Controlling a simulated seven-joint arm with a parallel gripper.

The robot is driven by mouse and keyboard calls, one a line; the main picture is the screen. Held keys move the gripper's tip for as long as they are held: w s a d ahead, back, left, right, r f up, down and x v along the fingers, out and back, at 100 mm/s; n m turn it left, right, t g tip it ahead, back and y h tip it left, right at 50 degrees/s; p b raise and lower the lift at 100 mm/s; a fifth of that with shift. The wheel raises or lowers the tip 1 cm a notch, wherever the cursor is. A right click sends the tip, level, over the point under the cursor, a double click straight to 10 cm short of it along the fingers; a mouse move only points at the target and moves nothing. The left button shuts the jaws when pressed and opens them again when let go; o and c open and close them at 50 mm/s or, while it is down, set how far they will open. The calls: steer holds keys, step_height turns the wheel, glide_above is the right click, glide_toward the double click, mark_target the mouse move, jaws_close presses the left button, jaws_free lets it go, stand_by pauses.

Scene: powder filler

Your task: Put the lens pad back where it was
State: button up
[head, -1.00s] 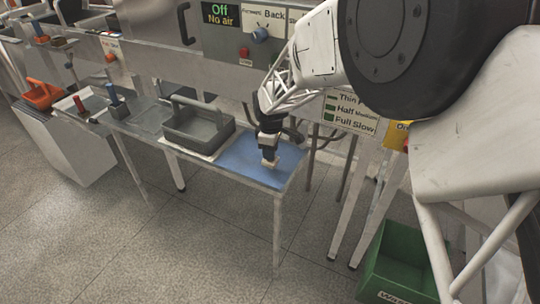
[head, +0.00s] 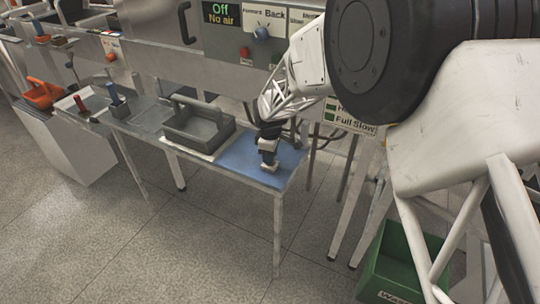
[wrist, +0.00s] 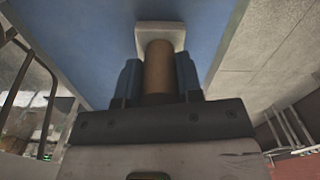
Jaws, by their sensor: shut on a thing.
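My gripper (head: 268,147) is over the right part of the blue mat (head: 232,158) at the right end of the bench. It is shut on the lens pad (wrist: 157,68). The wrist view shows the pad's brown round handle between the two dark fingers of my gripper (wrist: 158,82), with a pale, squarish head beyond them. The blue mat (wrist: 100,35) lies behind that head. In the head view the pale head of the lens pad (head: 269,168) shows just below the fingers, near the mat's front edge. I cannot tell whether it touches the mat.
A grey tray with a handle (head: 197,128) stands left of the mat. Brushes and an orange basket (head: 42,94) are farther left. A control panel (head: 262,32) rises behind the bench. A green bin (head: 398,262) stands on the floor at right. Most of the mat is clear.

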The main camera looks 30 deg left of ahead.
steer(key=shift+f, duration=0.2)
steer(key=o, duration=0.9)
steer(key=shift+r, duration=0.1)
step_height(320, 180, up, 12)
steer(key=shift+r, duration=0.1)
stand_by(0.4)
steer(key=shift+d, duration=0.1)
stand_by(0.8)
